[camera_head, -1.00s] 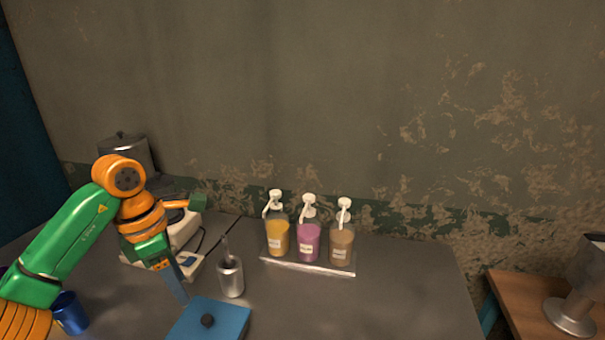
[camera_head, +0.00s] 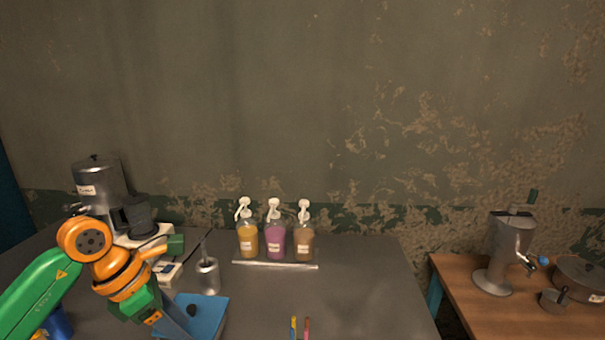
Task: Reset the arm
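My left arm, green and orange, comes in from the lower left. Its gripper (camera_head: 172,318) points down beside a blue lidded box (camera_head: 211,312) with a dark knob. The fingers show only as a grey-blue strip, so I cannot tell whether they are open or shut, or whether they touch the box. No held object shows. My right gripper is not in view.
A metal cup (camera_head: 208,278) with a utensil and three pump bottles on a tray (camera_head: 275,266) stand behind. Metal dispensers (camera_head: 100,182) and (camera_head: 509,250) stand left and right. Two thin coloured sticks (camera_head: 300,328) show at the front edge. The grey table's right is clear.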

